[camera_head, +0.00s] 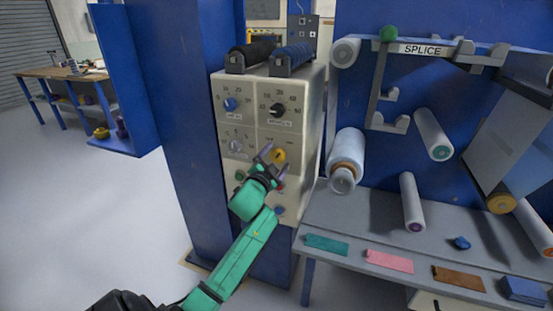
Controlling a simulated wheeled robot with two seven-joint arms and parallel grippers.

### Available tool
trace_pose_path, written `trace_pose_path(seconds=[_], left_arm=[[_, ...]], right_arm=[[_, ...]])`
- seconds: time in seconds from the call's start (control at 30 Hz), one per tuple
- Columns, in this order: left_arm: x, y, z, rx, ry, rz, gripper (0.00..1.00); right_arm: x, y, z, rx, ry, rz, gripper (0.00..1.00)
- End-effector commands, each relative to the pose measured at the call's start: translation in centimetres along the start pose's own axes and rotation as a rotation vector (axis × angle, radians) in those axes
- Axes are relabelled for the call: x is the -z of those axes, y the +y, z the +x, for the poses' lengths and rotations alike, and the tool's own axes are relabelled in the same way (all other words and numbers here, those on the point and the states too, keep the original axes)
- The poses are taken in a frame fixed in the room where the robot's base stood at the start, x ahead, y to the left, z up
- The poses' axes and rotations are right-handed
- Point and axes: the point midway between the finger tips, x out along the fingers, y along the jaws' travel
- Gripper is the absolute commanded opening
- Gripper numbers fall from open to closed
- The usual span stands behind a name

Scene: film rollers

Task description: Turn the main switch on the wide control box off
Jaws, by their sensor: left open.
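The wide control box (247,124) is a cream panel mounted by the blue column. Lower down are a green button (239,175) and a blue button (280,210), partly crowded by my arm. Which control is the main switch I cannot read. My left gripper (270,157) is open in front of the panel, its fingers close beside the yellow knob. Whether it touches the knob I cannot tell. My right gripper is not in view.
Two dark rollers (292,58) lie on top of the box. To the right, a grey bench (345,215) holds coloured pads below film rolls (346,158) and a splice rail (422,50). A blue column (185,110) stands left of the box. Open floor lies further left.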

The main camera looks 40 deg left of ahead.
Motion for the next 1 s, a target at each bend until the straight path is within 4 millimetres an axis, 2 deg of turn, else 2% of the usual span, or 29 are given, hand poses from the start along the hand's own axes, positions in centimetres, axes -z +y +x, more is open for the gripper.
trace_pose_path(seconds=[0.23, 0.27, 0.3, 0.47, 0.77, 1.0], left_arm=[[0.0, 0.0, 0.2, 0.000, 0.000, 0.000, 0.94], [0.0, 0.0, 0.2, 0.000, 0.000, -0.001, 0.86], [0.0, 0.0, 0.2, 0.000, 0.000, -0.001, 0.71], [0.0, 0.0, 0.2, -0.001, 0.000, -0.001, 0.09], [0.0, 0.0, 0.2, -0.002, -0.001, -0.029, 0.08], [0.1, -0.1, 0.2, -0.001, -0.003, -0.139, 0.08]], right_arm=[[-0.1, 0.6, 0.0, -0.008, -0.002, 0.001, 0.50], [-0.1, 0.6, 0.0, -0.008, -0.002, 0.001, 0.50], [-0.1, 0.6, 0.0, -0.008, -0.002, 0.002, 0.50], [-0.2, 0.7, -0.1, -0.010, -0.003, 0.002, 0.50], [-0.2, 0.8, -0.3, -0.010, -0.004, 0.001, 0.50], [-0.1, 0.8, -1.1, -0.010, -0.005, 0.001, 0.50]])
